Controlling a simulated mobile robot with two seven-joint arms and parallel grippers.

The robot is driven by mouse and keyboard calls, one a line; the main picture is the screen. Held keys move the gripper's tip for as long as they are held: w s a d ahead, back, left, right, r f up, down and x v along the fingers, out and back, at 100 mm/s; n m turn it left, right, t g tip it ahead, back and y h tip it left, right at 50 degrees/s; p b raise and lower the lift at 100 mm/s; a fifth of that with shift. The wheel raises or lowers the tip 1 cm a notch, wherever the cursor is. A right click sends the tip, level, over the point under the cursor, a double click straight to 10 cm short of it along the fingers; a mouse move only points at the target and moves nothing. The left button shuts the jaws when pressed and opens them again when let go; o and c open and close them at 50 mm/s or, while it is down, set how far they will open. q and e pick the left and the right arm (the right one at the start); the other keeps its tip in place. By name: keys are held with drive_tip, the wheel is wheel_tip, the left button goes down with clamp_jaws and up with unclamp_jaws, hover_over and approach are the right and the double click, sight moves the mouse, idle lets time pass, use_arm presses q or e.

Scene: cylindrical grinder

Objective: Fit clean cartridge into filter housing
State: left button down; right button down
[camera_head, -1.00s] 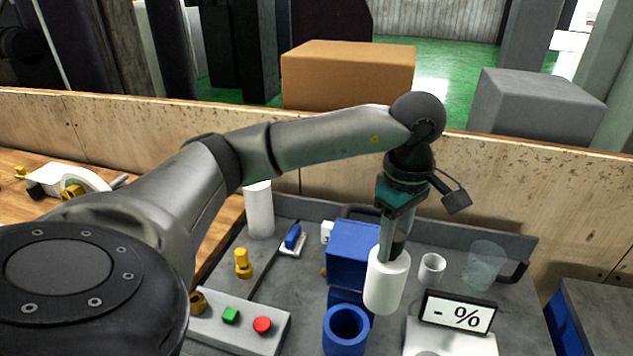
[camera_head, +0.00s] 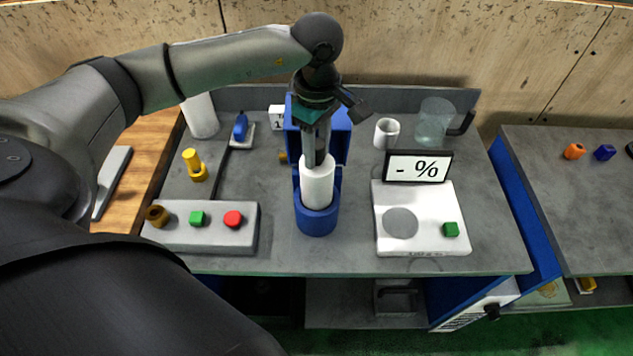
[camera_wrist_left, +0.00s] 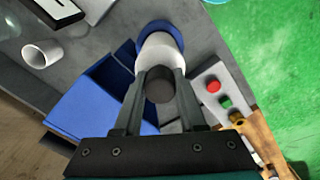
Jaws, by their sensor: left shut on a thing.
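My left gripper (camera_head: 318,146) points down and is shut on the dark top knob of the white clean cartridge (camera_head: 317,186). The cartridge is upright, with its lower end at the mouth of the blue cylindrical filter housing (camera_head: 316,220). Its lower part is hidden by the housing's rim, so I cannot tell how deep it sits. In the left wrist view the fingers (camera_wrist_left: 160,88) hold the dark knob, with the white cartridge (camera_wrist_left: 161,50) and blue housing rim (camera_wrist_left: 172,29) beyond. My right gripper is not in view.
A blue box-shaped body (camera_head: 337,143) stands behind the housing. A button panel (camera_head: 215,238) is to the left. A white scale (camera_head: 402,246) is to the right, with a display (camera_head: 417,167) behind it. A white cup (camera_head: 386,133) and clear jug (camera_head: 434,122) stand at the back right.

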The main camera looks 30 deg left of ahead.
sight(317, 164)
use_arm(q)
wheel_tip(317, 164, down, 4)
drive_tip(key=shift+f+b, duration=0.1)
drive_tip(key=shift+b, duration=0.8)
drive_tip(key=shift+f+b, duration=1.35)
drive_tip(key=shift+f, duration=0.8)
drive_tip(key=shift+f, duration=0.15)
drive_tip(key=shift+c, duration=2.4)
unclamp_jaws()
drive_tip(key=shift+r, duration=0.45)
wheel_tip(317, 164, up, 12)
drive_tip(key=shift+f, duration=0.2)
drive_tip(key=shift+s, duration=0.1)
